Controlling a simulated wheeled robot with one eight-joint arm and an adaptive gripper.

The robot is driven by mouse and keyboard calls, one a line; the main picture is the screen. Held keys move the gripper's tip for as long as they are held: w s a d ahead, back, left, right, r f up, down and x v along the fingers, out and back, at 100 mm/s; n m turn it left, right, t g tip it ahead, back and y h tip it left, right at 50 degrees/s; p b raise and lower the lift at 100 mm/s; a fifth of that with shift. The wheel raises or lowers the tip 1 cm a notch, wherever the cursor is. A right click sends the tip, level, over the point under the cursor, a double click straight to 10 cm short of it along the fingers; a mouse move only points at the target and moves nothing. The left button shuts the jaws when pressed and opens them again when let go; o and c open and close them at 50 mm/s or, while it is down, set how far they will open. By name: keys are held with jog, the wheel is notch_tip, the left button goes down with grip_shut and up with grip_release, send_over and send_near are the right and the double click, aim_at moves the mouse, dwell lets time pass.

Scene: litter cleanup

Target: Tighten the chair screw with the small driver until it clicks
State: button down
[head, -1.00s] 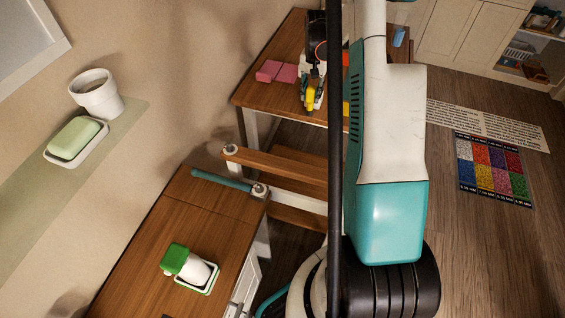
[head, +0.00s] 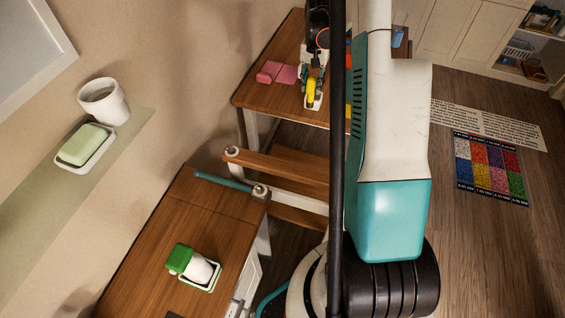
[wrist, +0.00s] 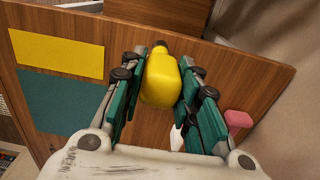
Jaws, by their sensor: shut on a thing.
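My gripper (wrist: 160,82) is shut on a yellow bottle-shaped thing (wrist: 160,80) with a dark end, held between its teal fingers. In the head view, my gripper (head: 312,82) and the yellow thing (head: 311,90) are over the far wooden table (head: 265,97). A white piece (head: 314,103) shows just below the yellow thing; I cannot tell if they touch. I cannot make out a small driver, a chair or its screw in either view.
Pink blocks (head: 278,73) lie on the far table, left of my gripper. A cup (head: 104,101) and soap dish (head: 86,146) are at left.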

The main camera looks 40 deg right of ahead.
jog(key=shift+r, duration=0.1)
jog(key=s+a+r+m+p, duration=0.1)
jog(key=s+a+r+m, duration=0.1)
jog(key=a, duration=0.9)
jog(key=s+a+r+m+p, duration=0.2)
jog(key=a+r, duration=0.2)
jog(key=a, duration=0.8)
jog(key=s+a+r+m+p, duration=0.1)
jog(key=s+a+r+m, duration=0.1)
jog(key=a, duration=1)
jog(key=shift+s+a+r, duration=0.15)
jog(key=shift+s+r, duration=0.1)
jog(key=shift+r, duration=0.45)
jog(key=shift+f, duration=0.25)
jog(key=shift+f+b, duration=0.35)
jog(key=shift+b, duration=0.1)
jog(key=shift+f+b, duration=0.7)
jog(key=shift+f, duration=0.2)
jog(key=c, duration=1.1)
grip_release()
